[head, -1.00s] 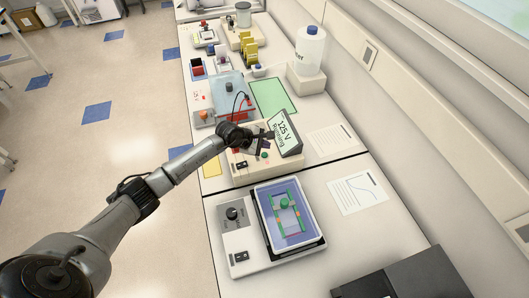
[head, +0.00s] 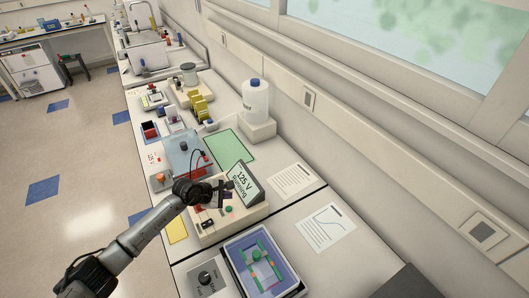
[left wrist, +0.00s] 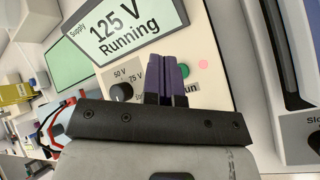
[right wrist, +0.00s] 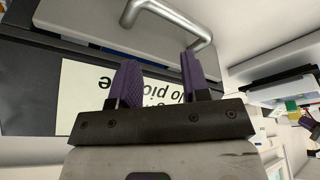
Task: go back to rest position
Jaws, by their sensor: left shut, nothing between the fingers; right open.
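My left gripper (head: 226,190) is shut and empty, over the power supply (head: 240,213) just in front of its tilted display (head: 244,180). In the left wrist view, the purple fingers of my left gripper (left wrist: 172,60) are together above the supply's front panel, near a green and a pink button. The display (left wrist: 125,28) there reads "125 V Running". I cannot tell whether the fingertips touch the panel. My right gripper (right wrist: 158,62) shows only in the right wrist view. It is open and empty, with a metal handle and a printed label beyond its fingers.
A gel tank with a blue lid (head: 187,151) stands behind the supply. A white bottle (head: 256,100) is at the wall side. A device with a blue tray (head: 262,262) is in front. Paper sheets (head: 325,228) lie by the wall. The aisle floor at left is clear.

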